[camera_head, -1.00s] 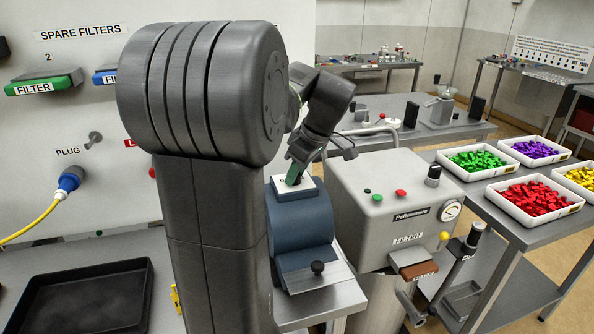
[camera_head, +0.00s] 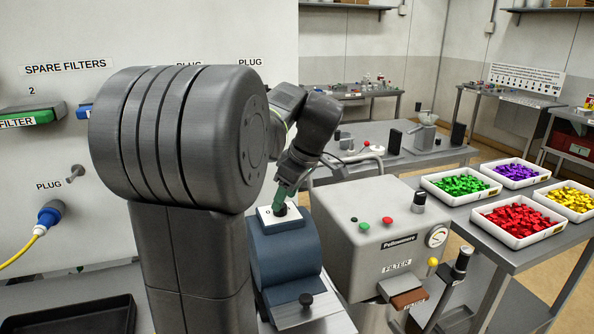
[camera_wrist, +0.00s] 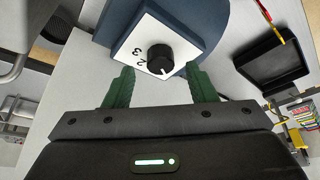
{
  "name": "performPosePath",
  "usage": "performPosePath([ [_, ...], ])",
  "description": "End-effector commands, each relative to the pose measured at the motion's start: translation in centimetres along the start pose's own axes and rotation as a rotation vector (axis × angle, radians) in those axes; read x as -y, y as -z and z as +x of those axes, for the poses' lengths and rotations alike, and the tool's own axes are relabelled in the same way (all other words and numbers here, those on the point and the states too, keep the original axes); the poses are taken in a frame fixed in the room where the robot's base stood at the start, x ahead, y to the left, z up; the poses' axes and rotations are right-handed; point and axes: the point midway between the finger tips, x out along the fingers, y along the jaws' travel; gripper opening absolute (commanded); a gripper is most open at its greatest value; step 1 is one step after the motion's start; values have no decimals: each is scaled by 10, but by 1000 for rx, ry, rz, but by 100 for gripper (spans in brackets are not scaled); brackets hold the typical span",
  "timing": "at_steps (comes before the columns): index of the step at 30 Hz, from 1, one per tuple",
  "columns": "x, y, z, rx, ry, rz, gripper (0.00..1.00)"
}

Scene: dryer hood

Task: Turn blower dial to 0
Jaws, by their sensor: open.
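The blower dial (camera_wrist: 161,60) is a black round knob on a white plate (camera_wrist: 143,34) with printed numbers, of which 2 and 3 can be read in the wrist view. The plate sits on top of the blue rounded blower housing (camera_head: 285,250). My gripper (camera_wrist: 158,78) has green fingers, spread apart and empty, one to each side of the dial in the wrist view, with their tips just short of it. In the head view my gripper (camera_head: 284,200) is right over the plate and partly hides it. The dial's pointer setting cannot be told clearly.
A grey machine (camera_head: 375,245) with buttons, a gauge and a filter drawer stands right of the blower. Trays of red pieces (camera_head: 520,219) and other colours lie on the right table. A black tray (camera_head: 75,315) and a blue plug (camera_head: 50,214) are at left.

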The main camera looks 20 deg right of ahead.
Motion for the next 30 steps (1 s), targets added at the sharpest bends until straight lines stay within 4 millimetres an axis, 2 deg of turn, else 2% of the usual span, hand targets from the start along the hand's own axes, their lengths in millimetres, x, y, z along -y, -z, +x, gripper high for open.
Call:
performPosePath([
  [3, -1, 0, -29, -1, -6, 0, 51],
  [9, -1, 0, -74, -1, -5, 0, 51],
  [15, 0, 0, -102, -1, -2, -1, 51],
  [20, 0, 0, -110, 0, 0, -1, 51],
  [30, 0, 0, -111, 0, 0, -1, 51],
])
